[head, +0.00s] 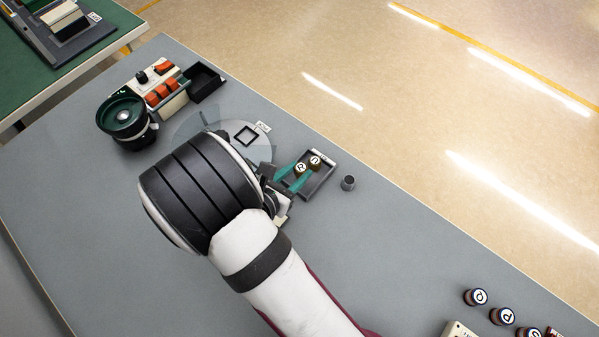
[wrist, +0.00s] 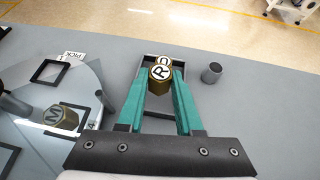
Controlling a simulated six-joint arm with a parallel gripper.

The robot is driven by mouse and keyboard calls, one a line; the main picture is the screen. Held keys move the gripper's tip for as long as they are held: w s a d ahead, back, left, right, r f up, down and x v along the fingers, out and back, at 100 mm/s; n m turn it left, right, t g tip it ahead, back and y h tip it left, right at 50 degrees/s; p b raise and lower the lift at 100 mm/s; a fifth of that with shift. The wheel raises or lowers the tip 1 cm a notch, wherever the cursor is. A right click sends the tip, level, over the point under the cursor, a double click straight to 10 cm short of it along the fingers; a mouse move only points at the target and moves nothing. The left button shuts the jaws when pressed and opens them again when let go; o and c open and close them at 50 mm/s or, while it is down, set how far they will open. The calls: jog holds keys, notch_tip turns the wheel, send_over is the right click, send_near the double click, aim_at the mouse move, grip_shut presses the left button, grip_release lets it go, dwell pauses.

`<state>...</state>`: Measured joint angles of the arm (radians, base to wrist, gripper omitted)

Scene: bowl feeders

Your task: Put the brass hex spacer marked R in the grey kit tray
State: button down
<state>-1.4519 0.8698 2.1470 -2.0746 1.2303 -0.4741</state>
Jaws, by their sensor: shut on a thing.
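The brass hex spacer marked R (head: 300,168) is held between the teal fingertips of my gripper (head: 292,178). In the wrist view the spacer (wrist: 160,74) is upright with its white R face up, and the fingers (wrist: 160,88) are closed on its sides. It is over the grey kit tray (head: 319,183); I cannot tell whether it touches the floor. A second brass spacer (head: 315,160) is right beside it at the tray's far side, its letter partly hidden in the wrist view. The tray (wrist: 158,118) shows between my fingers.
A small grey cylinder (head: 348,183) stands just right of the tray. A clear disc left of it carries a black square frame (head: 246,135) and a brass spacer marked M (wrist: 60,117). A green bowl feeder (head: 122,115) stands at far left. Several lettered pieces (head: 475,297) stand at lower right.

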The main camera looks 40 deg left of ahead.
jog(key=shift+f, duration=1.85)
jog(key=shift+f, duration=0.1)
jog(key=c, duration=0.8)
grip_release()
jog(key=shift+c, duration=0.2)
